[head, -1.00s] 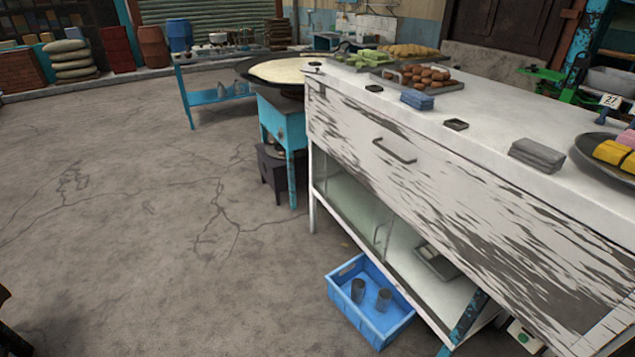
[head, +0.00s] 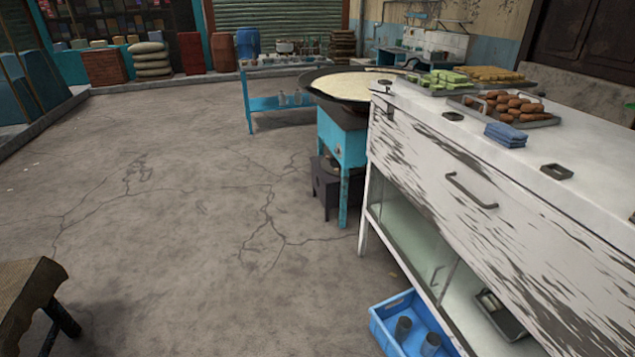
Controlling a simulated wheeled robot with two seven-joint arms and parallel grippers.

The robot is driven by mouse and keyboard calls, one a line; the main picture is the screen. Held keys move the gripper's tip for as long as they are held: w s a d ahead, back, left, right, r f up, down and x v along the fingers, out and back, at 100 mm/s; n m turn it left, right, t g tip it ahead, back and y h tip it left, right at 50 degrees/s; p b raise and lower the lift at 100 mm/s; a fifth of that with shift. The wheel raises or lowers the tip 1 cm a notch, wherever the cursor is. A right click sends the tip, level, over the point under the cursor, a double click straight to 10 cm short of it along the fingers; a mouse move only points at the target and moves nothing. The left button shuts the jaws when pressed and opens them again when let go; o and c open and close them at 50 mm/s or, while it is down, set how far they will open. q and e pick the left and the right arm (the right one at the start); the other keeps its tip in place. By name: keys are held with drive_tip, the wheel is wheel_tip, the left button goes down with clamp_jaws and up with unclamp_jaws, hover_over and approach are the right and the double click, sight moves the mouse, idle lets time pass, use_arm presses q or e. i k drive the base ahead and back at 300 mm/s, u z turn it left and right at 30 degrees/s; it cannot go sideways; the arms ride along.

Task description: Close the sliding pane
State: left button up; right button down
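The white, paint-worn counter (head: 425,150) stands at the right in the head view. Below its drawer front is a lower compartment with a glass sliding pane (head: 412,235) at its left part. A small handle (head: 436,276) shows near the pane's right edge. The right part of the compartment is open, and a dark metal tray (head: 500,315) sits inside it. The counter's right end is cut off by the picture edge. Neither of my grippers shows in this view.
A blue crate (head: 385,316) with dark cups lies on the floor by the counter. A teal stove stand (head: 342,150) carries a wide pan beyond it. The cracked concrete floor (head: 170,210) between is free.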

sight(455, 262)
drive_tip(key=u, duration=0.85)
drive_tip(key=i, duration=2.7)
drive_tip(key=z, duration=1.25)
drive_tip(key=i, duration=0.85)
drive_tip(key=z, duration=0.85)
